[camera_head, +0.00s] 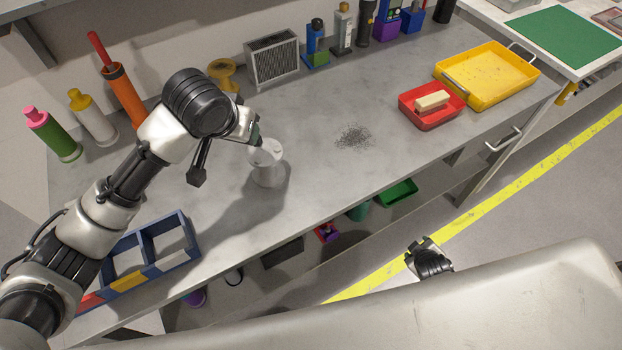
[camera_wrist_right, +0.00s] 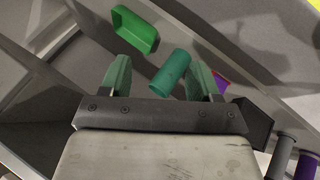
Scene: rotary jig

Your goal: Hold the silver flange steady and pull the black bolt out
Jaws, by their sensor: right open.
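The silver flange (camera_head: 268,172), a pale upright cylinder with a wider top, stands on the grey workbench (camera_head: 330,185). My left gripper (camera_head: 257,139) is at the upper rim of the flange, seen from behind. Its fingers are mostly hidden, so I cannot tell whether they are closed on the rim. I cannot make out the black bolt in either view. My right gripper (camera_head: 425,243) is low, in front of the bench edge and well away from the flange. In the right wrist view its green fingers (camera_wrist_right: 160,80) are apart with nothing held.
A blue divided bin (camera_head: 150,258) sits at the bench's front left. Bottles line the back, and a red tray (camera_head: 432,119) and yellow tray (camera_head: 490,72) are at right. Dark shavings (camera_head: 354,136) lie mid-bench. A green cylinder (camera_wrist_right: 170,72) is on the lower shelf.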

